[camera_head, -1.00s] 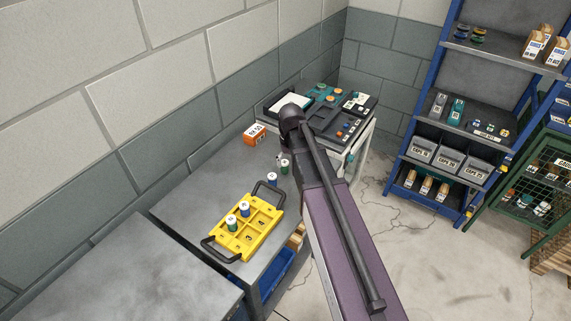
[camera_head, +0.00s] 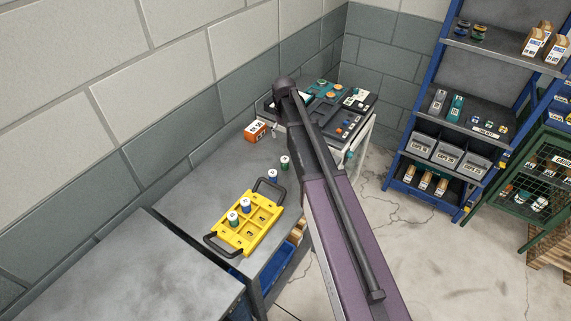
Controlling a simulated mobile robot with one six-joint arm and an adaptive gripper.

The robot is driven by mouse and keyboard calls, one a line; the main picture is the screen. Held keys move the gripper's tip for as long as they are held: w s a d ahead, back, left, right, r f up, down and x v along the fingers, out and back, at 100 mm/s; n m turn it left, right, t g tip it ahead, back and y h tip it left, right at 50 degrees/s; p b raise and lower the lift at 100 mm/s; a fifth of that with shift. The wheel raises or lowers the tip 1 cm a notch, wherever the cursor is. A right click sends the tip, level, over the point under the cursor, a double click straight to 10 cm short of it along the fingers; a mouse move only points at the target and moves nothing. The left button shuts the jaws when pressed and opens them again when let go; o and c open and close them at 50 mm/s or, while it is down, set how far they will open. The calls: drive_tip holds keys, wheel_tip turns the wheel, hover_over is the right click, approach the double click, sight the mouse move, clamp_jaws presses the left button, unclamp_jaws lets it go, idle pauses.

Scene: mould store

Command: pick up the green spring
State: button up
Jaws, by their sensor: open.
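A small green spring-like piece with a pale top (camera_head: 285,163) stands upright on the grey table, beyond the yellow tray. A similar blue piece (camera_head: 273,176) stands just in front of it. The yellow tray (camera_head: 262,236) has black handles and numbered compartments. It holds a blue piece (camera_head: 245,205) and another green piece (camera_head: 233,218) side by side at its left. The pieces are too small to make out coils. My arm crosses the middle of the view, and my gripper does not show.
An orange-and-white box (camera_head: 256,131) lies by the wall. A dark organiser case (camera_head: 353,122) sits on a white stand behind my arm. A blue shelf rack (camera_head: 432,197) stands at right. The table's left part is clear.

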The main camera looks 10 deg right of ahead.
sight(285, 159)
drive_tip(key=shift+f+b, duration=4.2)
drive_tip(key=shift+f, duration=0.05)
drive_tip(key=shift+f, duration=0.15)
drive_tip(key=shift+s+d+f+b, duration=0.1)
drive_tip(key=shift+s+f+b, duration=0.05)
drive_tip(key=shift+f+b, duration=2.4)
drive_tip(key=shift+r, duration=0.1)
clamp_jaws()
